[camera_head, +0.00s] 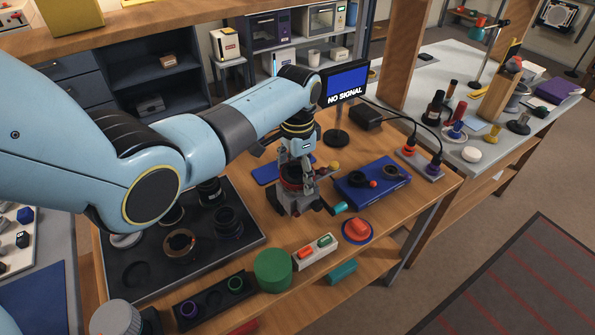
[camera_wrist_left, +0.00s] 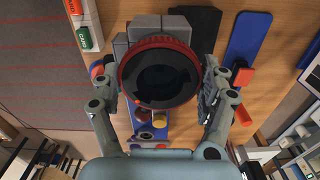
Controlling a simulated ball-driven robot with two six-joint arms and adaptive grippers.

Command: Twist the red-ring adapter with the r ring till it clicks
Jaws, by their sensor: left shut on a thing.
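The red-ring adapter (camera_wrist_left: 160,72) is a dark round piece with a red rim, facing the left wrist camera. It sits at a grey blocky fixture (camera_wrist_left: 174,30); whether it is seated in it I cannot tell. My left gripper (camera_wrist_left: 160,88) has one finger on each side of the rim and is shut on it. In the head view my left gripper (camera_head: 296,170) points down at the fixture, and the adapter's red edge (camera_head: 291,184) shows partly between the fingers. I cannot make out which piece is the r ring. My right gripper is not in view.
A black tray (camera_head: 125,290) with lens parts lies left of the fixture. A monitor (camera_head: 345,84) stands behind.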

